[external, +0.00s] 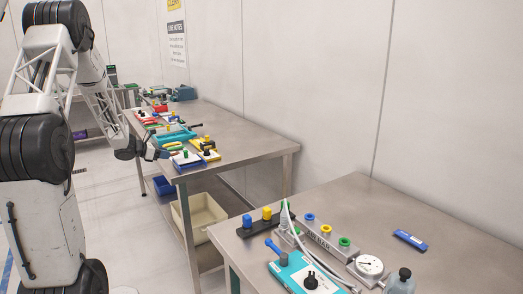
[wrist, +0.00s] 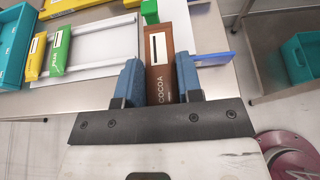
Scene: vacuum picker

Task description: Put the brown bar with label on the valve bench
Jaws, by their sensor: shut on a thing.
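The brown bar with a white label and the word COCOA (wrist: 158,78) is between the two blue fingers of my gripper (wrist: 160,70) in the wrist view. The fingers are shut on its sides. In the external view my gripper (external: 157,153) is at the near left edge of the far bench (external: 245,135); the bar cannot be made out there. The near bench (external: 460,270), with a gauge, coloured fittings and a hose, appears to be the valve bench.
A gap separates the benches. A beige bin (external: 198,220) is on the far bench's lower shelf.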

